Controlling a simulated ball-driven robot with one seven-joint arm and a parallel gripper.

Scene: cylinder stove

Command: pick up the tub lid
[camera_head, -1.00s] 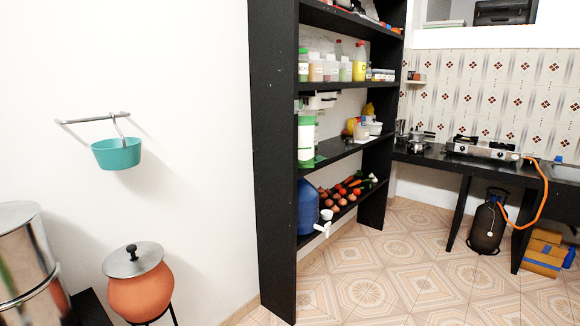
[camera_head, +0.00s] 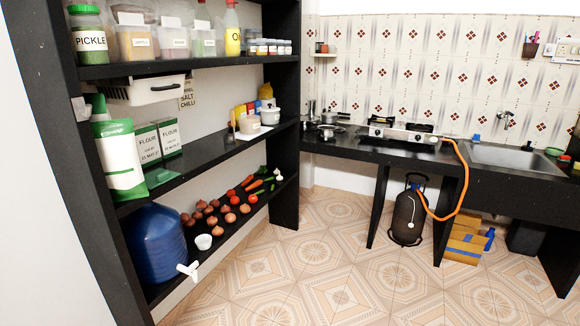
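My gripper is not in view.
The shelf also holds flour packs (camera_head: 146,145) and a green-white bag (camera_head: 119,160). A blue water container (camera_head: 153,243) with a protruding tap (camera_head: 188,270) and vegetables are below. A gas cylinder (camera_head: 408,215) stands under the counter. The tiled floor (camera_head: 330,270) is open.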

